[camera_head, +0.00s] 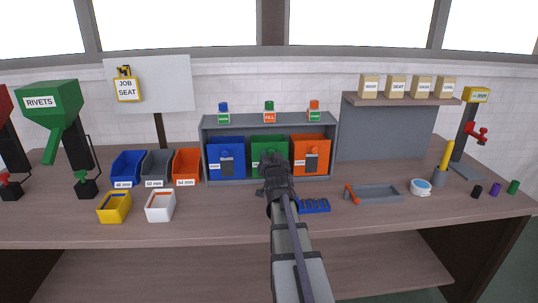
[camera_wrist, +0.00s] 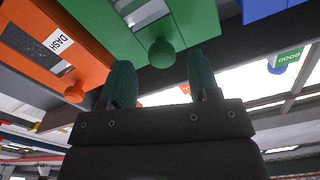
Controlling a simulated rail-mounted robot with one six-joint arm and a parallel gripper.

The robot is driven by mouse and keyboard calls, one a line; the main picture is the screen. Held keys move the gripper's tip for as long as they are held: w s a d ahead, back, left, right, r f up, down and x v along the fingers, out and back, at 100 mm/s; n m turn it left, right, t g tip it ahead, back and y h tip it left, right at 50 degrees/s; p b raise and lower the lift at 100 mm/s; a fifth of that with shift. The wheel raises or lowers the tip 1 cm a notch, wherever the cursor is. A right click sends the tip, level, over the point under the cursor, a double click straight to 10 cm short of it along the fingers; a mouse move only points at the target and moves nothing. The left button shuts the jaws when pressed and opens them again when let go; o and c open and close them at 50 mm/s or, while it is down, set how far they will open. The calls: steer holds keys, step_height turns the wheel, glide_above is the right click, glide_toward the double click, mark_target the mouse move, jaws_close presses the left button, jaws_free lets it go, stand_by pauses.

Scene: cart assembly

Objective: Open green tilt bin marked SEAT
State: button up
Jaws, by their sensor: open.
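The green tilt bin (camera_head: 261,146) is the middle one of three in the grey cabinet, and its front looks closed. My gripper (camera_head: 275,160) is in front of it and hides its lower right part in the head view. In the wrist view the green bin front (camera_wrist: 195,18) fills the top middle, with its round green knob (camera_wrist: 161,53). My gripper (camera_wrist: 161,75) is open, its two teal fingers pointing at the bin with the knob lined up between them, just past the tips. It holds nothing. The bin's white label is partly seen and unreadable.
A blue tilt bin (camera_head: 226,158) and an orange tilt bin (camera_head: 311,156) flank the green one. The orange bin reads DASH in the wrist view (camera_wrist: 35,45). A blue slotted rack (camera_head: 316,206) and a grey tray (camera_head: 378,194) lie on the bench to the right.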

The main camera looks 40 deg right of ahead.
mark_target(271, 154)
steer(key=x, duration=0.3)
steer(key=shift+w+d, duration=0.2)
steer(key=shift+w, duration=0.15)
jaws_close()
